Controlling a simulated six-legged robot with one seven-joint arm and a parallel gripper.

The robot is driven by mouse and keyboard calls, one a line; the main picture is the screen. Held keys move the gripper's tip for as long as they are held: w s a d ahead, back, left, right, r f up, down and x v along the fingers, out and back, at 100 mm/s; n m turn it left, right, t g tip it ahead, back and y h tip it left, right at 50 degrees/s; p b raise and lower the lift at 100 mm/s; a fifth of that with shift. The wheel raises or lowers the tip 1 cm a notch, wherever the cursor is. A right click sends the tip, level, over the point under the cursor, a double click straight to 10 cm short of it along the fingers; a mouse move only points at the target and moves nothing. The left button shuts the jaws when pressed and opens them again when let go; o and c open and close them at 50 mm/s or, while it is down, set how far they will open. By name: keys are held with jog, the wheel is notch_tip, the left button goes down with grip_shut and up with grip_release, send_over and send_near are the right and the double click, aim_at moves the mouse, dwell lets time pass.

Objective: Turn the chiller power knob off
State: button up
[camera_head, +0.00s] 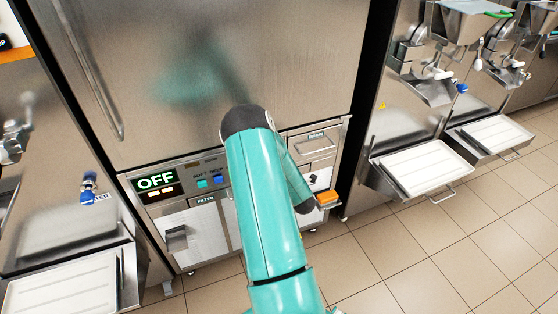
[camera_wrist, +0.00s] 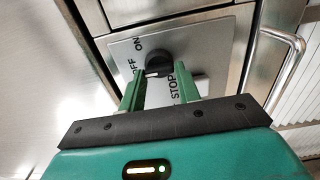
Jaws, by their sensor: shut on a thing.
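The black knob (camera_wrist: 158,62) sits on a grey plate (camera_wrist: 200,45) with the printed words ON, OFF and STOP. In the wrist view, my gripper (camera_wrist: 158,74) has its two green fingers on either side of the knob, closed on it. A small pale mark shows on the knob's lower edge, near the OFF side; its exact pointing is hard to tell. In the head view, my teal arm reaches down to the machine's lower right, and the gripper is largely hidden behind it. The machine's display (camera_head: 156,181) reads OFF in green letters.
A curved metal handle (camera_wrist: 268,60) stands close right of the knob plate. A small orange block (camera_head: 328,197) shows beside my arm's end. A filter panel with a grey latch (camera_head: 177,238) is at left. Machines with white trays (camera_head: 415,168) stand at right; tiled floor in front is clear.

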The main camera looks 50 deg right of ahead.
jog(key=o, duration=1)
jog(key=shift+s, duration=0.1)
jog(key=v, duration=1.3)
jog(key=shift+s+a, duration=0.15)
jog(key=shift+s, duration=0.15)
